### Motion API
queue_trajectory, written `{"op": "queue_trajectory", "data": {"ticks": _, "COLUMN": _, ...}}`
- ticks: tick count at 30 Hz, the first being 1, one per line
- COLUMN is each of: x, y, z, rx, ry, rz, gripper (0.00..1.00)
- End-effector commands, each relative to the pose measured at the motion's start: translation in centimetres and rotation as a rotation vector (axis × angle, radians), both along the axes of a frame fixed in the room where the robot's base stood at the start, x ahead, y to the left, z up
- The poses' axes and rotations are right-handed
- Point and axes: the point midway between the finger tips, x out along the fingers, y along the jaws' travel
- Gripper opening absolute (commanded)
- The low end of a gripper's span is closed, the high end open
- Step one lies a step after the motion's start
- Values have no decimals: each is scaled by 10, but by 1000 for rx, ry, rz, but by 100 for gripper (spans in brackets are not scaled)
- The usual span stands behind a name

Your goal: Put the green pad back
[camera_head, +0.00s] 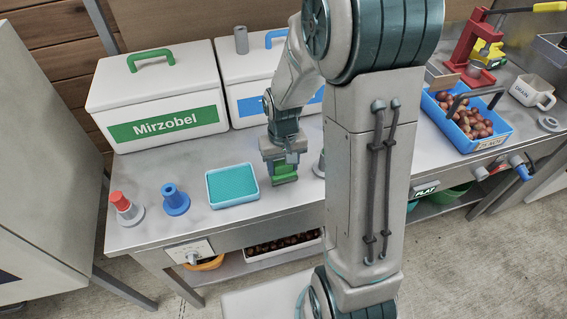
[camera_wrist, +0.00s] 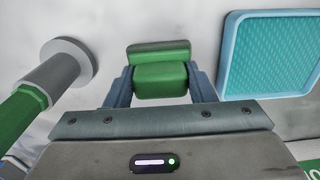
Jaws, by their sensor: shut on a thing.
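The green pad (camera_head: 285,177) is a small green block at the end of my gripper (camera_head: 280,164). In the wrist view, the green pad (camera_wrist: 158,50) shows between and just past the two fingers of my gripper (camera_wrist: 160,75), which are shut on it. It is over the table, to the right of the light blue tray with a teal textured inside (camera_head: 208,190); I cannot tell whether it touches the tabletop. The wrist view shows that tray (camera_wrist: 229,60) at the right and a grey round-based stand with a green piece (camera_wrist: 68,65) at the left.
A red-topped stand (camera_head: 126,208) and a blue stand (camera_head: 175,198) are at the table's left. White boxes with a green handle (camera_head: 150,58) and a blue handle (camera_head: 276,38) stand behind. A blue crate of chestnuts (camera_head: 466,145) is at the right. My arm hides the table's middle.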

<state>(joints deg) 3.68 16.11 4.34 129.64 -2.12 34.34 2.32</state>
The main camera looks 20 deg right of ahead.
Motion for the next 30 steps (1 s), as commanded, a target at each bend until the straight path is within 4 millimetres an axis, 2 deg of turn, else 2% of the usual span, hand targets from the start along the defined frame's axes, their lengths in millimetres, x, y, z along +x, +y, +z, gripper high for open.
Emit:
{"op": "queue_trajectory", "data": {"ticks": 11, "x": 0, "y": 0, "z": -5, "rx": 0, "ry": -1, "rz": 1, "gripper": 28}}
{"op": "queue_trajectory", "data": {"ticks": 12, "x": 0, "y": 1, "z": -4, "rx": 0, "ry": -1, "rz": 1, "gripper": 58}}
{"op": "queue_trajectory", "data": {"ticks": 14, "x": 0, "y": 1, "z": -4, "rx": 0, "ry": -1, "rz": 1, "gripper": 71}}
{"op": "queue_trajectory", "data": {"ticks": 23, "x": 0, "y": 0, "z": -2, "rx": 0, "ry": -1, "rz": 1, "gripper": 71}}
{"op": "queue_trajectory", "data": {"ticks": 26, "x": 1, "y": 0, "z": 3, "rx": 0, "ry": -3, "rz": 1, "gripper": 71}}
{"op": "queue_trajectory", "data": {"ticks": 30, "x": 1, "y": 0, "z": 25, "rx": -1, "ry": -7, "rz": 1, "gripper": 71}}
